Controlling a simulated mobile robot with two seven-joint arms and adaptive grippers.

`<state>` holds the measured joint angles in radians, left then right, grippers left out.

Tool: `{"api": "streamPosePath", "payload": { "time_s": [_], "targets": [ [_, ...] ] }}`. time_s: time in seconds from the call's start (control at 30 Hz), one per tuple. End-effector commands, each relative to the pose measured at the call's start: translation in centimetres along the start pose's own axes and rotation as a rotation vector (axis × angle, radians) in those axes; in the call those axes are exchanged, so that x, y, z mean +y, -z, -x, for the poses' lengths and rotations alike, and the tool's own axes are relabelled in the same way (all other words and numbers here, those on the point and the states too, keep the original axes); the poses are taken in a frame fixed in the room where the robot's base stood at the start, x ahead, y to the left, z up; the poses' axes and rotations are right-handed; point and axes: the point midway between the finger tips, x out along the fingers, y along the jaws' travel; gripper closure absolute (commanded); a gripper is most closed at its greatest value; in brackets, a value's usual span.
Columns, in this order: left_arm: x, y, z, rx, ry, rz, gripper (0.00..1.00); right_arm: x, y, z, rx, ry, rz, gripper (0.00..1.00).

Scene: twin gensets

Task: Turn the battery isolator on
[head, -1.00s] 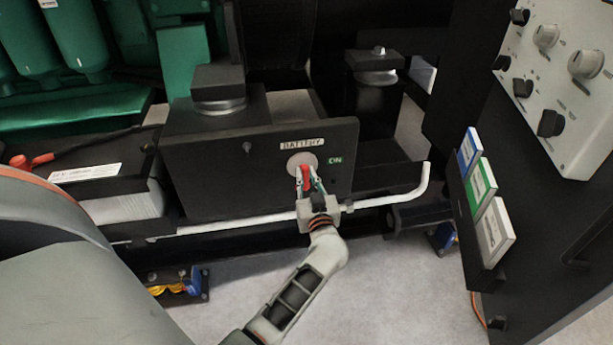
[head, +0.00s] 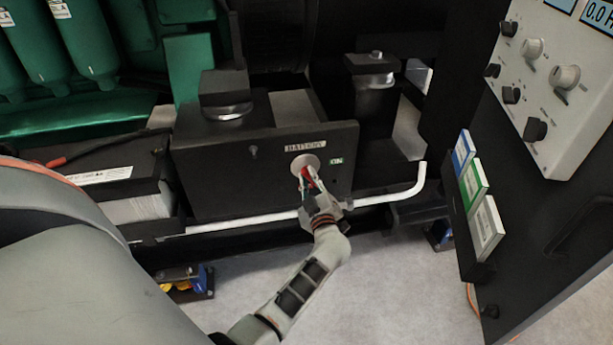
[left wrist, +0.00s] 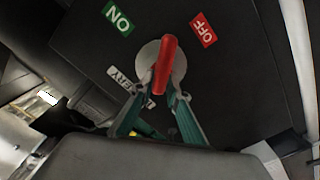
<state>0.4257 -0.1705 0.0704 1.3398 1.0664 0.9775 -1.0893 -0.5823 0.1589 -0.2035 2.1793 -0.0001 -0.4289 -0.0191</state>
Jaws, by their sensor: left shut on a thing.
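The battery isolator has a red handle (head: 308,178) on a round pale plate (head: 305,162), set in a black panel (head: 215,178) under a BATTERY label. A green ON label (head: 336,161) is right of the plate. In the left wrist view, the red handle (left wrist: 167,62) points between the green ON label (left wrist: 118,18) and the red OFF label (left wrist: 203,30), at neither one. My left gripper (head: 312,190) is shut on the handle, with one finger on each side; its fingers also show in the left wrist view (left wrist: 160,98). OFF is hidden in the head view. My right gripper is not in view.
A white pipe (head: 390,193) runs just below the panel and bends up at its right end. A dark cabinet with knobs (head: 535,130) and a rack of coloured booklets (head: 474,187) stands at right. A battery (head: 130,190) is at left.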

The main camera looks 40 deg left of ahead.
Motion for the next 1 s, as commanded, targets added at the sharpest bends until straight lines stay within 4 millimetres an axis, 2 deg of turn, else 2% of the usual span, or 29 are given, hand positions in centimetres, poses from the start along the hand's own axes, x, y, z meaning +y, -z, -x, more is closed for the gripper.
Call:
{"api": "streamPosePath", "payload": {
  "time_s": [0.6, 1.0],
  "targets": [
    [-0.50, -0.24, 0.00, -0.001, 0.000, 0.577, 1.00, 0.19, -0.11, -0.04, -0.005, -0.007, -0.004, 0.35],
    [-0.63, -0.37, -0.01, -0.001, 0.000, 0.849, 1.00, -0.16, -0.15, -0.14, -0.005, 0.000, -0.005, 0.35]
  ]
}}
